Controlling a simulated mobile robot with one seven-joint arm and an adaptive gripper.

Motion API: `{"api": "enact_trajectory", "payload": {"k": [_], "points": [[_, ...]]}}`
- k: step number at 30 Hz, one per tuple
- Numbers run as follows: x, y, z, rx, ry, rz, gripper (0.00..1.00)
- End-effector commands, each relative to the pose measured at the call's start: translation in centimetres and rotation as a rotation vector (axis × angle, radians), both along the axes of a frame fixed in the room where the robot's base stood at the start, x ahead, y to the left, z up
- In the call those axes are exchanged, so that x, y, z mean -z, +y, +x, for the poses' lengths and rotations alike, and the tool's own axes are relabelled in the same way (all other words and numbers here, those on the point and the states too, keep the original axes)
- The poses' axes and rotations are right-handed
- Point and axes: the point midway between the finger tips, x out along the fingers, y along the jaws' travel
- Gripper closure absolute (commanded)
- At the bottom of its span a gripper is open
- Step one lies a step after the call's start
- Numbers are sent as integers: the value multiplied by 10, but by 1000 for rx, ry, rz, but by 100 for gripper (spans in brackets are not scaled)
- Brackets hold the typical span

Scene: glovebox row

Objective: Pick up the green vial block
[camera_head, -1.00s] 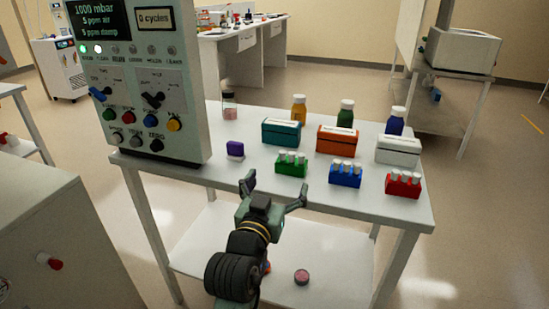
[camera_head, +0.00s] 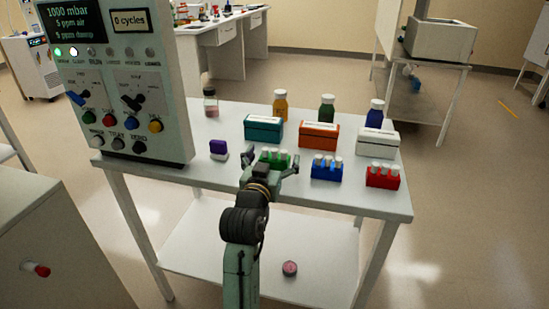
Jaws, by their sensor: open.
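The green vial block (camera_head: 274,157) stands upright on the white table, with several white-capped vials in it. My gripper (camera_head: 271,160) is open at the table's front side, with one finger on each side of the green block in the picture. The gripper's body hides the lower part of the block. I cannot tell whether the fingers touch it or how far they are from it.
A blue vial block (camera_head: 326,171) and a red vial block (camera_head: 382,178) stand to the right. A purple-and-white block (camera_head: 218,149) is to the left. Teal (camera_head: 263,129), orange (camera_head: 318,136) and white (camera_head: 378,143) boxes stand behind. A control panel (camera_head: 115,75) rises at left.

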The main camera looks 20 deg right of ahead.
Motion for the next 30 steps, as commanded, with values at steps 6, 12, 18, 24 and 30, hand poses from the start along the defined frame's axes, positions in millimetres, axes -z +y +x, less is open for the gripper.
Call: {"api": "enact_trajectory", "payload": {"k": [6,12,18,24,30], "points": [[0,0,0,0,0,0,13],[0,0,0,0,0,0,27],[0,0,0,0,0,0,40],[0,0,0,0,0,0,53],[0,0,0,0,1,-1,67]]}}
